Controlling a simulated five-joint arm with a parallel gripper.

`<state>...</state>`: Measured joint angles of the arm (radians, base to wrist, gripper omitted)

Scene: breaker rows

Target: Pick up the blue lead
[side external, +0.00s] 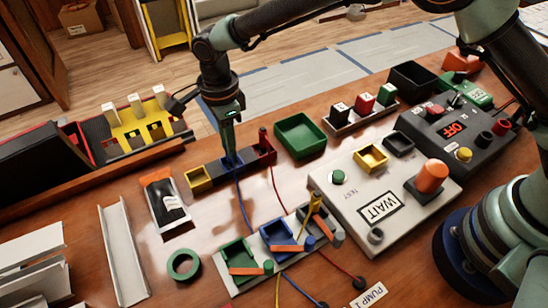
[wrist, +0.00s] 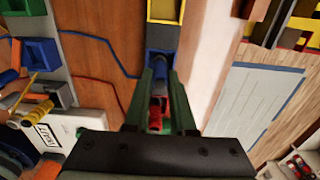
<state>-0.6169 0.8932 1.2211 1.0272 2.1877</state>
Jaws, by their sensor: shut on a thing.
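The blue lead (side external: 241,203) runs as a thin blue cable from the dark socket strip (side external: 212,180) down toward the front boxes. Its blue plug end (side external: 232,161) is at the tips of my gripper (side external: 229,150), which is shut on it from above, at the strip. In the wrist view, the blue cable (wrist: 103,42) curves toward the strip, and my green fingers (wrist: 160,90) straddle the plug, which is partly hidden. A red plug (side external: 263,138) stands upright in the red end of the strip, close to my gripper. I cannot tell whether the blue plug is clear of its socket.
A red cable (side external: 276,190) runs beside the blue one. An empty green tray (side external: 300,135) lies right of the strip. A grey WAIT panel (side external: 340,225) and several colored boxes (side external: 238,252) stand in front. A roll of green tape (side external: 184,265) lies at the front left.

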